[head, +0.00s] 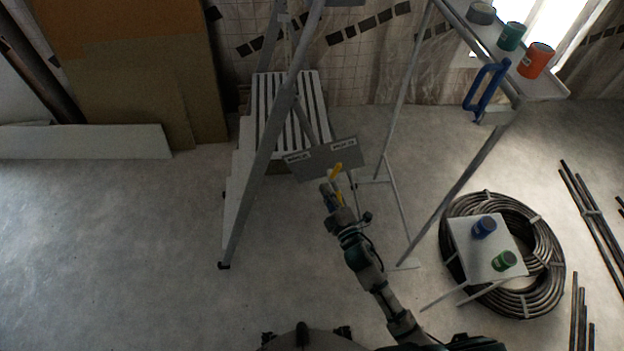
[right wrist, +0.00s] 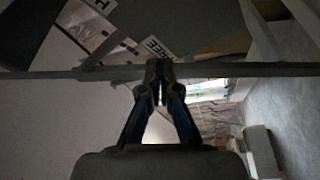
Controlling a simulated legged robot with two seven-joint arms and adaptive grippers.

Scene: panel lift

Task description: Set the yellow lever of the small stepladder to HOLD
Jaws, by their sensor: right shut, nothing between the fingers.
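The stepladder (head: 262,165) stands left of centre in the head view. A grey plate (head: 322,161) on it carries two white labels, too small to read there. The yellow lever (head: 337,171) is in front of the plate, its upper end nearer the right label. My right gripper (head: 326,188) is just below and left of the lever; contact cannot be told. In the right wrist view my right gripper (right wrist: 160,75) is shut and empty, near a grey bar (right wrist: 215,70). A label reading FREE (right wrist: 156,47) shows behind; another starts with H (right wrist: 101,6). The lever does not show there. My left gripper is out of view.
A tall stand with a shelf (head: 545,87) holding several cans is at the right. A small white stool (head: 490,262) with two cans stands by a cable coil (head: 548,240). Metal rods (head: 590,215) lie far right. The floor (head: 120,250) at left is clear.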

